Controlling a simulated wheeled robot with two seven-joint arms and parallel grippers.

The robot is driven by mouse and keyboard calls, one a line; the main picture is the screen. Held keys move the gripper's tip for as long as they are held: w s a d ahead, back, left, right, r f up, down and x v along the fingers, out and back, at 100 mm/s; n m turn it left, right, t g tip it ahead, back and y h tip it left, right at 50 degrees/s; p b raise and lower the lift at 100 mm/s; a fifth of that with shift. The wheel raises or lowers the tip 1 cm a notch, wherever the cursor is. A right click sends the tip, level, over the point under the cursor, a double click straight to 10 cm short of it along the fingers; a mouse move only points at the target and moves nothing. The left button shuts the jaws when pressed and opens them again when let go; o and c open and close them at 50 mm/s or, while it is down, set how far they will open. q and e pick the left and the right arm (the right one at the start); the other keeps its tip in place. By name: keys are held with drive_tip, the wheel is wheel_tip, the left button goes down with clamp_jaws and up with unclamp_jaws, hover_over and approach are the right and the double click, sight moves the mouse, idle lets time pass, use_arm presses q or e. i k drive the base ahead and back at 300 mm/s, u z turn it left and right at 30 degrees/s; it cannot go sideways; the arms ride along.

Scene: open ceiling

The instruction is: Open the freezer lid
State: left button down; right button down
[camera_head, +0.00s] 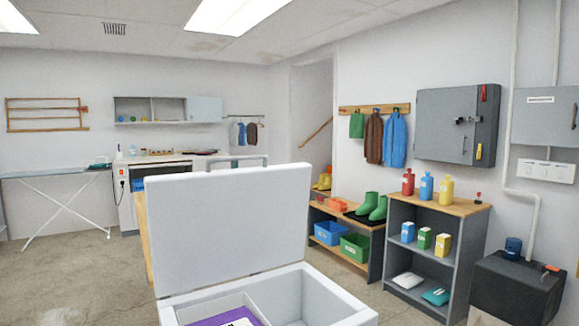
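The white chest freezer (330,308) stands right in front of me at the bottom middle of the view. Its lid (232,228) is raised and stands near upright at the back of the box, tilted slightly. The open top shows a divided inside, with a purple item (225,317) with a white label in the left part. The visible part of the right compartment (283,298) looks empty. The freezer's lower front is cut off by the frame. Neither of my grippers shows in the view.
A grey shelf with a wooden top (438,205) holds bottles and boxes at the right. A dark box (515,288) stands at the far right. A low bench (345,235) with bins and green boots is behind. An ironing board (55,172) is at the left, with open floor before it.

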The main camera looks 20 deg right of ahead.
sight(207, 227)
drive_tip(key=z, duration=1.2)
drive_tip(key=i, duration=0.85)
drive_tip(key=u, duration=1.4)
